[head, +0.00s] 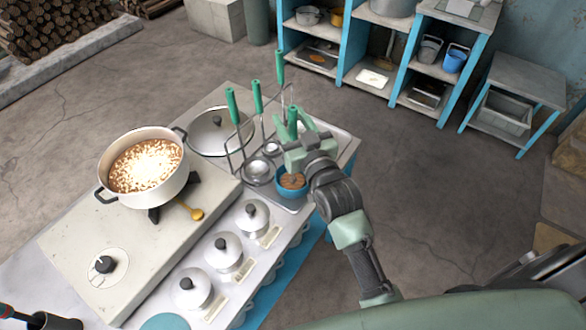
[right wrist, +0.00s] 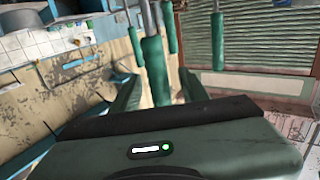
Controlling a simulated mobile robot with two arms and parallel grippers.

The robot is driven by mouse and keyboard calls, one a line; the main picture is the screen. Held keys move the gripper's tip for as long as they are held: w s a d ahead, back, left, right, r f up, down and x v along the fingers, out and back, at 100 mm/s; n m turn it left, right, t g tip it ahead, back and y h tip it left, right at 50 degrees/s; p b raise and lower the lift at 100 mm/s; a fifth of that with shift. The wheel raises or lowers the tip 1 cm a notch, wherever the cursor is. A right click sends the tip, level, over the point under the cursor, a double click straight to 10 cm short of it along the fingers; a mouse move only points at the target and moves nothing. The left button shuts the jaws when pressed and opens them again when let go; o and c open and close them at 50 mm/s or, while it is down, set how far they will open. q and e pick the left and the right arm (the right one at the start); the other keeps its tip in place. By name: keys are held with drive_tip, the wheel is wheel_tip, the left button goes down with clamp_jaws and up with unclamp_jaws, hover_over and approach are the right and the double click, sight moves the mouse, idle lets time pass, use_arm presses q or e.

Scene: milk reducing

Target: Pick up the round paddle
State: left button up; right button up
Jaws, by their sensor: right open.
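Several utensils with green handles stand in a wire rack (head: 240,150) on the counter. I cannot tell for certain which is the round paddle. The handle nearest my right gripper (head: 296,131) is the rightmost green handle (head: 292,116); its lower end is hidden. In the right wrist view this green handle (right wrist: 155,70) rises between the two fingers of my right gripper (right wrist: 158,92), which are open and apart around it. Round metal heads (head: 258,171) show low in the rack. My left gripper is not in view.
A blue bowl (head: 291,184) sits below my gripper. Several lidded canisters (head: 222,253) line the front.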

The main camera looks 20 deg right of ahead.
drive_tip(key=shift+w+a, duration=0.1)
drive_tip(key=shift+w, duration=0.85)
clamp_jaws()
drive_tip(key=shift+r, duration=0.1)
